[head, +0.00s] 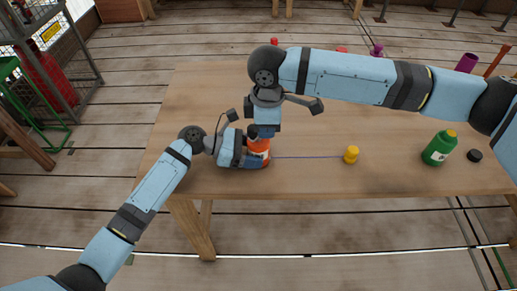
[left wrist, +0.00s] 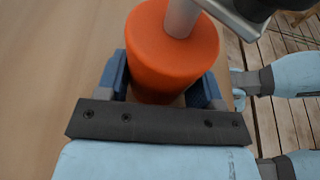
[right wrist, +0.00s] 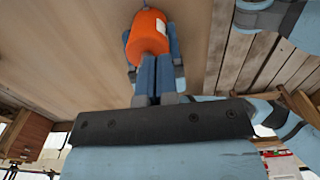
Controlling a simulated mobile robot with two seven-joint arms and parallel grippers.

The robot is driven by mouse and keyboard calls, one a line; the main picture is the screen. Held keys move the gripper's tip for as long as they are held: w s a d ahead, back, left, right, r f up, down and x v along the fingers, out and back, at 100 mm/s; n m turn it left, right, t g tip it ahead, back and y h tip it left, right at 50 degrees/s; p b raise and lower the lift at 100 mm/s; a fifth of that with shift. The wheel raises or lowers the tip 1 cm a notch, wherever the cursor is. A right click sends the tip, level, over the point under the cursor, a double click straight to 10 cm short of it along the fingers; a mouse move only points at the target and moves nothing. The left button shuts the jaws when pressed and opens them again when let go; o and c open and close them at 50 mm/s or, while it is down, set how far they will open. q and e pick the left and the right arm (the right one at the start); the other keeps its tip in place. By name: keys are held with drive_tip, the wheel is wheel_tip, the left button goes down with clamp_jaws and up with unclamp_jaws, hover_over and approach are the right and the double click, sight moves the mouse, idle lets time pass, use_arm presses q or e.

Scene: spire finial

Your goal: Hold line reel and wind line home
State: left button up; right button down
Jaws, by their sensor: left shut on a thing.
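The line reel (head: 259,148) is an orange drum with a white label, upright on the wooden table. A grey post and crank arm on its top show in the left wrist view (left wrist: 180,20). My left gripper (head: 262,160) is shut on the reel, with a finger on each side of it in the left wrist view. A thin bluish line (head: 305,157) runs from the reel to a yellow piece (head: 351,155) on the table. My right gripper (head: 264,130) is above the reel, its fingers together in the right wrist view; whether they touch the crank is hidden.
A green bottle (head: 438,149) with a yellow cap and a black disc (head: 474,155) stand at the right of the table (head: 210,95). The left part of the table is clear.

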drive_tip(key=shift+s+a, duration=0.3)
drive_tip(key=shift+a, duration=0.1)
idle(0.3)
drive_tip(key=shift+s, duration=0.1)
wheel_tip(320, 180, up, 7)
idle(0.9)
drive_tip(key=shift+d, duration=0.1)
drive_tip(key=shift+s+d+f, duration=0.15)
drive_tip(key=shift+f, duration=0.85)
drive_tip(key=shift+s+d+f, duration=0.1)
drive_tip(key=shift+f, duration=0.9)
drive_tip(key=shift+f, duration=0.2)
idle(1.2)
